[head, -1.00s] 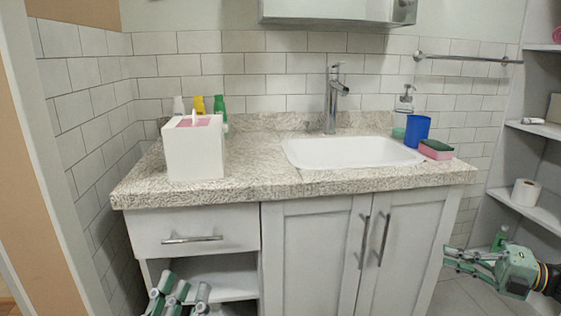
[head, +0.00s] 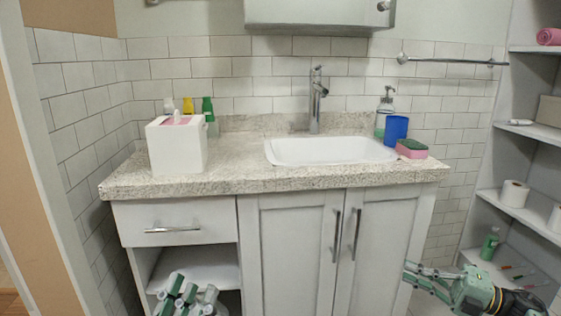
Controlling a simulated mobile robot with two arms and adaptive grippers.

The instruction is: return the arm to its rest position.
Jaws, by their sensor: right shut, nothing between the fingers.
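My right gripper (head: 408,273) is at the lower right, in front of the vanity's right door. Its fingers point left; they are shut and hold nothing. My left gripper (head: 185,292) shows at the bottom edge, in front of the open cubby under the drawer. Only its finger ends are in view, and whether they are open or shut is unclear. A rolled pink towel (head: 549,37) lies on the top shelf at the far right, apart from both grippers.
The vanity counter (head: 240,183) holds a tissue box (head: 178,145), several bottles, a sink (head: 330,151), a blue cup (head: 396,130) and a sponge (head: 412,149). Wall shelves (head: 530,212) at the right hold paper rolls (head: 514,194) and a green bottle (head: 489,243). The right gripper is close to the cabinet and shelves.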

